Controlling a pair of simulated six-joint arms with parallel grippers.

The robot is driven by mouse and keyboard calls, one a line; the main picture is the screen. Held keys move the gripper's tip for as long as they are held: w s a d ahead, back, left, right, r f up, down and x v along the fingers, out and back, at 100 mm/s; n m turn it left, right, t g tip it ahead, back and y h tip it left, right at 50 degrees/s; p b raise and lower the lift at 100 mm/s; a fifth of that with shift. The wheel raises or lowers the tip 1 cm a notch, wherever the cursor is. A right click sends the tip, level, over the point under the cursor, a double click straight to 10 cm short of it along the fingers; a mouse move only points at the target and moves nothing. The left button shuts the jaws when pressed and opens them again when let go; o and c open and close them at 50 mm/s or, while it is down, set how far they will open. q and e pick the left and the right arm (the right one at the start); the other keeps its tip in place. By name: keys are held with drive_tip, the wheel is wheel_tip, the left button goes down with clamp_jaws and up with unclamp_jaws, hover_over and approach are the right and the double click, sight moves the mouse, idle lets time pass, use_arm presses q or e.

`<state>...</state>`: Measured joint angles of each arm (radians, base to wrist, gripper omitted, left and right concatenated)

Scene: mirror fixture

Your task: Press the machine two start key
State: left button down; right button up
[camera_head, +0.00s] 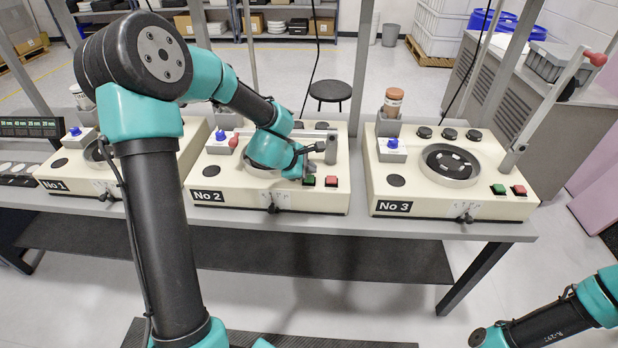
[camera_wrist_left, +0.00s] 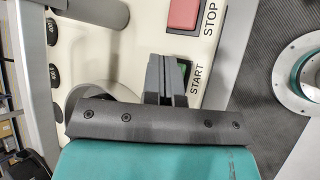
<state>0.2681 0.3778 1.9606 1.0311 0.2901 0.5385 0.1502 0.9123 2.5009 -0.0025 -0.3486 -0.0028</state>
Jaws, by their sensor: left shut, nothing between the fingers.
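Machine No 2 (camera_head: 235,200) is a cream box in the middle of the bench. Its green start key (camera_head: 309,181) is on the front right of its top, beside the red stop key (camera_head: 331,181). My left gripper (camera_head: 303,168) is shut and empty, pointing down right at the start key. In the left wrist view the grey fingers (camera_wrist_left: 167,60) overlap the green start key (camera_wrist_left: 187,70), with only its edge by the START label showing. Whether they touch it I cannot tell. The red stop key also shows in the left wrist view (camera_wrist_left: 184,14). My right gripper is out of view.
Machine No 3 (camera_head: 450,205) stands to the right with its lever raised. Machine No 1 (camera_head: 75,190) is at the left, partly behind my left arm. On machine No 2, a horizontal lever (camera_head: 285,133) lies behind my gripper.

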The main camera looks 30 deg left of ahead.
use_arm(q)
drive_tip(key=shift+f, duration=0.15)
idle(0.6)
drive_tip(key=shift+f, duration=0.3)
